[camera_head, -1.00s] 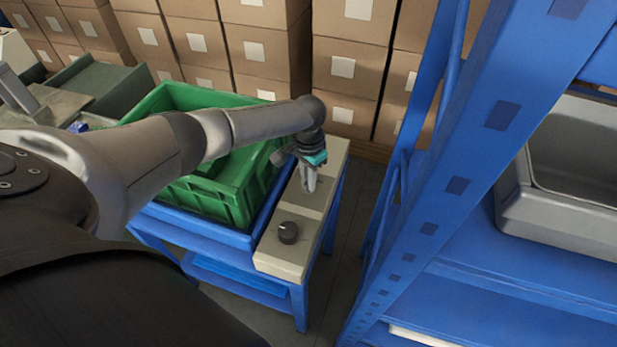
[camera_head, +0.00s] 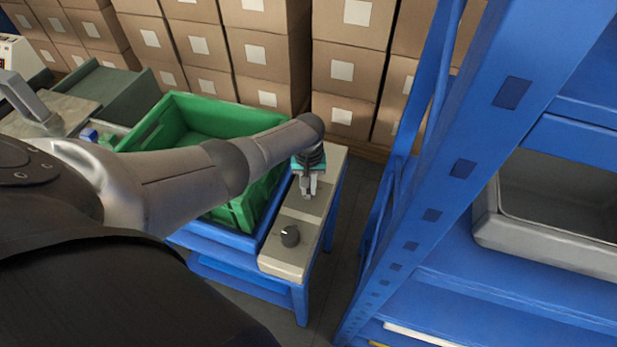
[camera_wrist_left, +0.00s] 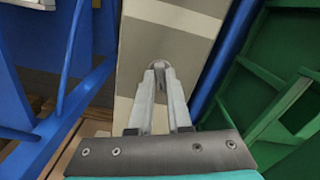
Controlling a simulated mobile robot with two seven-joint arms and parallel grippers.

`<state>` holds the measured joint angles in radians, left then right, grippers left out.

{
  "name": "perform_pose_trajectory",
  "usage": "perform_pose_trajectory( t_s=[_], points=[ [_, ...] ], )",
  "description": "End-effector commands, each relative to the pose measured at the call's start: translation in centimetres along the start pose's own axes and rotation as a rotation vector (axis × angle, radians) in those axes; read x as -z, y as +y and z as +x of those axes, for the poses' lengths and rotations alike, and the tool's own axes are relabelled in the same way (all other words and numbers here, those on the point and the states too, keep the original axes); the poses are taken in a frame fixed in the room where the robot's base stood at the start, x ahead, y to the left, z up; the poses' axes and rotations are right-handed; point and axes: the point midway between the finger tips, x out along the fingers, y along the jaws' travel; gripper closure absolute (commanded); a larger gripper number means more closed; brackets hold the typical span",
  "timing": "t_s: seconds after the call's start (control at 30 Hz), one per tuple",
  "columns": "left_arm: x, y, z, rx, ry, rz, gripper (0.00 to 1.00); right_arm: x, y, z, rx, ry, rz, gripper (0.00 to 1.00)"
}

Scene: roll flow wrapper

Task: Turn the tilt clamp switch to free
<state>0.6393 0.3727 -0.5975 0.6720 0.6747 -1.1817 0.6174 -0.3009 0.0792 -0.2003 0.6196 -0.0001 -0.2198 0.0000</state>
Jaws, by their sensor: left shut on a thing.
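My left gripper (camera_head: 309,191) points down at the beige control panel (camera_head: 282,262), over its far grey section. In the left wrist view its fingers (camera_wrist_left: 161,72) are close together around a small grey, round-topped part (camera_wrist_left: 160,63), which I take for the tilt clamp switch. The fingers hide most of it, and no label or pointer on it is legible. A dark round knob (camera_head: 290,236) with a light mark stands on the nearer part of the panel, apart from the gripper. My right gripper is not in view.
A green crate (camera_head: 170,108) sits on the blue stand left of the panel. A tall blue rack (camera_head: 440,200) with a grey bin (camera_head: 530,238) stands to the right. Stacked cartons (camera_head: 262,55) line the back. A narrow floor gap separates panel and rack.

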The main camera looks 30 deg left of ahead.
Motion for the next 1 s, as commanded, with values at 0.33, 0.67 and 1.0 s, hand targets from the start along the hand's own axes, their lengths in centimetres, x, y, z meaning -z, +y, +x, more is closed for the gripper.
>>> perform_pose_trajectory(
  t_s=[0.33,0.67,1.0],
  points=[
    [-0.08,0.02,0.0,0.001,-0.002,-0.165,1.0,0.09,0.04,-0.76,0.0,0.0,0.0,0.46],
    [-0.01,-0.02,0.04,0.001,0.0,-0.203,1.0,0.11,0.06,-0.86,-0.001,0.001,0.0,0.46],
    [0.01,-0.03,0.03,0.001,0.001,-0.203,0.77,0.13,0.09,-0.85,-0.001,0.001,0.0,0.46]
  ],
)
